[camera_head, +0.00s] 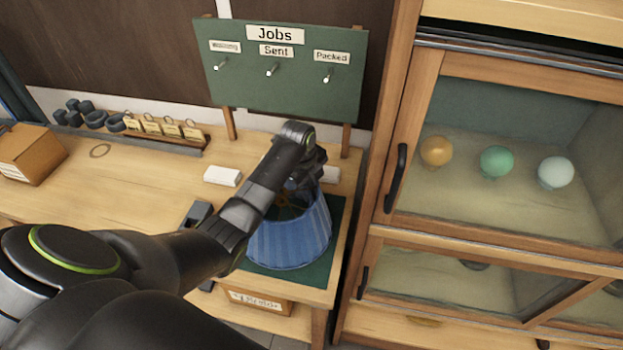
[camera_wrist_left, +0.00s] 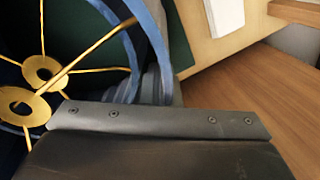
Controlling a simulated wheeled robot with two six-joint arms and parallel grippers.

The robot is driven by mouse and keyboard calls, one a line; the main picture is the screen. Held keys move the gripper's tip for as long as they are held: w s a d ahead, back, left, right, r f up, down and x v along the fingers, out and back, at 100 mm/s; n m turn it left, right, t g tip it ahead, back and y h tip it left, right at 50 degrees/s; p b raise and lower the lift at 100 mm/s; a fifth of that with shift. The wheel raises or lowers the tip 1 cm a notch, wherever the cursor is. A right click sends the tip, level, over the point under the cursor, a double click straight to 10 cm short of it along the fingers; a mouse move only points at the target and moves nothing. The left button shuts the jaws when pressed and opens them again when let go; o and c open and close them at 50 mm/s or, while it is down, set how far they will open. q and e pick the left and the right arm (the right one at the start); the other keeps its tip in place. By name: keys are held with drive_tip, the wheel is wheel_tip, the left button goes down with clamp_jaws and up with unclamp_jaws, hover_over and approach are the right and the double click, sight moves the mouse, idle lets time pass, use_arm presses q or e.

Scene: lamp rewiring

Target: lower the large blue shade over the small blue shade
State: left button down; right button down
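The large blue shade (camera_head: 290,240) is upright over the green mat at the bench's right end, wide end down. My left gripper (camera_head: 308,172) is at its top rim, partly hidden by my wrist. In the left wrist view the blue rim (camera_wrist_left: 158,42) runs in behind my dark finger plate, and the gripper looks shut on it. Two gold hubs with spokes show there, a nearer one (camera_wrist_left: 15,106) and a farther one (camera_wrist_left: 43,72), nearly lined up. The small blue shade's body is mostly hidden inside the large one. I cannot tell the height gap. My right gripper is out of view.
The green Jobs board (camera_head: 285,75) with pegs stands behind. White blocks (camera_head: 222,176) lie on the bench near the mat (camera_head: 335,215). A glass-fronted cabinet (camera_head: 395,150) stands close on the right. A cardboard box (camera_head: 28,153) and a tag rack are at the left.

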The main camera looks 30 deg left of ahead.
use_arm(q)
drive_tip(key=shift+f, duration=0.1)
drive_tip(key=c, duration=1.6)
unclamp_jaws()
drive_tip(key=shift+p+v, duration=0.7)
drive_tip(key=shift+v, duration=8.15)
